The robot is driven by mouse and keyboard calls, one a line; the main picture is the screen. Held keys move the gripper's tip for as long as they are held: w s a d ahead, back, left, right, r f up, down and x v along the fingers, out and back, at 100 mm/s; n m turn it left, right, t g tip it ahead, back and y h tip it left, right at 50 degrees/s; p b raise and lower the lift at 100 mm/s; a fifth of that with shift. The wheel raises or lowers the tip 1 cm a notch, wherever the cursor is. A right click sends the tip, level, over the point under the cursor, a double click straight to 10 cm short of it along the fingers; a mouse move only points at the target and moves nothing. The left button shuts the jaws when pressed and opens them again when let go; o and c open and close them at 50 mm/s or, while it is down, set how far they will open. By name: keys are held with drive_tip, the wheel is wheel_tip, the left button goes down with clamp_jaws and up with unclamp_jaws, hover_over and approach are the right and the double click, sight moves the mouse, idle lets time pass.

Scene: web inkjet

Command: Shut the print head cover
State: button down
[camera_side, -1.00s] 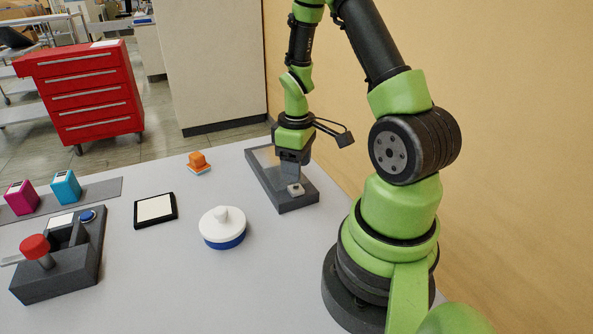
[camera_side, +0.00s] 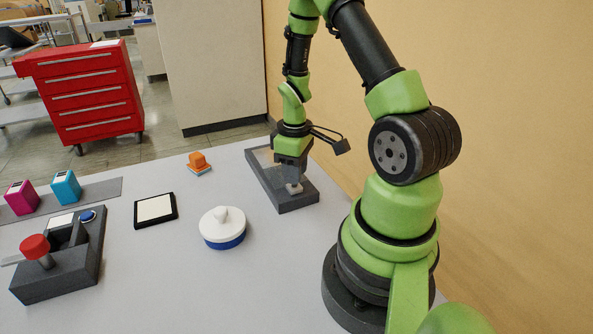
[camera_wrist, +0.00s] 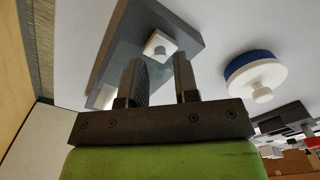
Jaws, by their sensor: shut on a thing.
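A long dark grey frame (camera_side: 303,200) lies on the table near the foot of my arm, with a paler see-through panel in it. A small pale square knob (camera_side: 294,188) sits at its near end; the knob also shows in the wrist view (camera_wrist: 160,45). I take the panel with the knob to be the print head cover (camera_wrist: 126,62). My gripper (camera_side: 292,181) points down at the knob, with its fingers on either side of it, shut on it. In the wrist view, the two fingertips (camera_wrist: 157,62) frame the knob. My gripper hides part of the panel.
A round white-and-blue lidded pot (camera_side: 222,229) stands left of the frame. A black-rimmed white pad (camera_side: 155,209), an orange block (camera_side: 198,161), a grey unit with a red knob (camera_side: 62,262), and magenta and cyan cartridges (camera_side: 66,187) lie further left. Bare table separates them.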

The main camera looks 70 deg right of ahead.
drive_tip(key=w+d, duration=0.7)
drive_tip(key=shift+w+d, duration=0.25)
drive_tip(key=c, duration=0.9)
unclamp_jaws()
drive_tip(key=shift+o, duration=0.2)
wheel_tip(320, 180, up, 10)
